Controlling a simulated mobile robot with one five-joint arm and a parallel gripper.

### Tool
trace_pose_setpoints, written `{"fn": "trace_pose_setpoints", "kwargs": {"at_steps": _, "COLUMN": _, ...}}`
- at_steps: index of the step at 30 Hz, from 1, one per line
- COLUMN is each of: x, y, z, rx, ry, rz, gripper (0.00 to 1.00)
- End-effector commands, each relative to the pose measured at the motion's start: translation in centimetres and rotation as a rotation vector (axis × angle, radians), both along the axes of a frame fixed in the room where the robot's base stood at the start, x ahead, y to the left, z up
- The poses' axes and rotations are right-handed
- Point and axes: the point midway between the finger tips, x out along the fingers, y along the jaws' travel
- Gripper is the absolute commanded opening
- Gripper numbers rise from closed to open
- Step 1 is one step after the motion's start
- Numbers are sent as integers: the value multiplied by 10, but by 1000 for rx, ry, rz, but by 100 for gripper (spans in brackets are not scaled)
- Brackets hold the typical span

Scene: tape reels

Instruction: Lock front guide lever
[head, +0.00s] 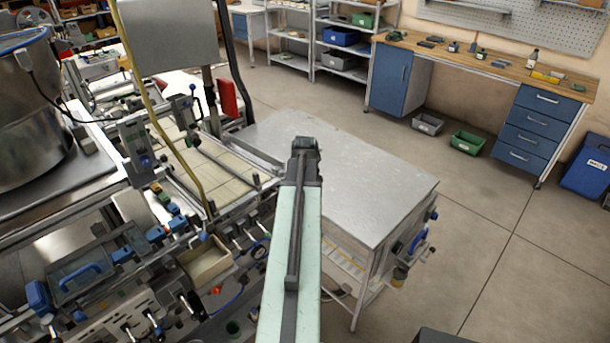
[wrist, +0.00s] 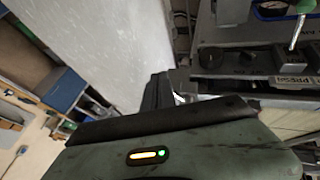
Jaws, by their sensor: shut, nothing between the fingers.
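My gripper (wrist: 160,92) shows in the wrist view as dark fingers beyond its green housing. It is shut and empty. In the head view my arm reaches forward over the near edge of a metal table, and the fingers cannot be made out. I cannot tell which part is the front guide lever. Several small levers line the front of the machine on the left, such as a dark-knobbed lever (head: 187,300). In the wrist view a green-tipped lever (wrist: 297,32) stands at the upper right, apart from the fingers.
The metal table (head: 390,190) has a bare top. A control panel (wrist: 265,62) with knobs and a gauge lies right of the fingers. A large steel drum (head: 30,110) stands at the far left. The floor on the right is open before the workbench (head: 470,62).

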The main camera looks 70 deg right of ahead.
Motion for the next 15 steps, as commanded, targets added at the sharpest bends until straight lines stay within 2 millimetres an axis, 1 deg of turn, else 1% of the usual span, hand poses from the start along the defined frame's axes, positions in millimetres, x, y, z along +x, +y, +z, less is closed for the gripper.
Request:
{"fn": "trace_pose_setpoints", "kwargs": {"at_steps": 5, "x": -3, "y": 19, "z": 6, "rx": 1, "ry": 0, "rz": 4, "gripper": 0}}
{"fn": "trace_pose_setpoints", "kwargs": {"at_steps": 8, "x": -7, "y": 37, "z": 11, "rx": 1, "ry": 0, "rz": 5, "gripper": 0}}
{"fn": "trace_pose_setpoints", "kwargs": {"at_steps": 9, "x": -9, "y": 46, "z": 13, "rx": 1, "ry": 0, "rz": 7, "gripper": 0}}
{"fn": "trace_pose_setpoints", "kwargs": {"at_steps": 10, "x": -12, "y": 44, "z": 27, "rx": 1, "ry": 1, "rz": 5, "gripper": 0}}
{"fn": "trace_pose_setpoints", "kwargs": {"at_steps": 12, "x": -20, "y": 46, "z": 45, "rx": 1, "ry": 0, "rz": 5, "gripper": 0}}
{"fn": "trace_pose_setpoints", "kwargs": {"at_steps": 15, "x": -32, "y": 51, "z": 68, "rx": 1, "ry": 0, "rz": 4, "gripper": 0}}
